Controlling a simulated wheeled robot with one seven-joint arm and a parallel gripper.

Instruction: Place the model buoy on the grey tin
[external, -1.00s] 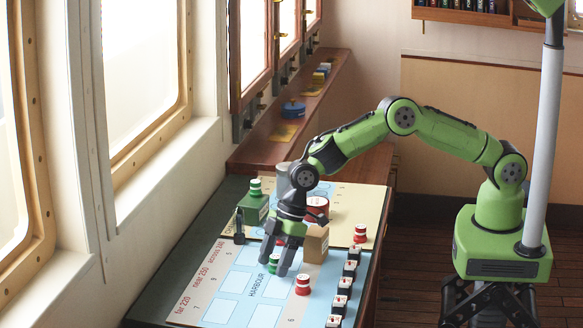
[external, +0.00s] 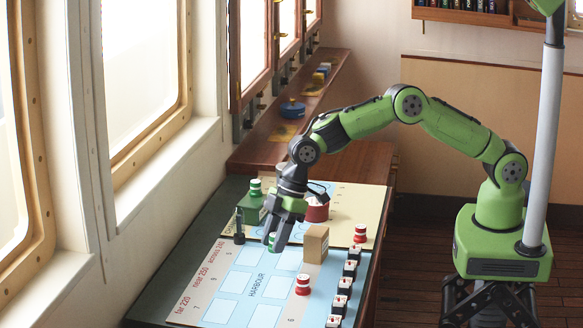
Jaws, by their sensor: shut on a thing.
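My gripper (external: 276,247) is shut on a green and white model buoy (external: 272,240), mostly hidden between the fingers, over the far part of the chart board. Whether the buoy is clear of the board is hard to tell. A pale grey round shape, seemingly the grey tin (external: 281,173), shows behind my wrist, farther back on the desk. My arm hides most of it.
A red tin (external: 317,210) and a tan box (external: 315,245) stand close right of my gripper. Red and white buoys stand at the right (external: 360,234) and in front (external: 303,285). Several dark blocks (external: 345,285) line the right edge. A dark upright piece (external: 239,228) stands left.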

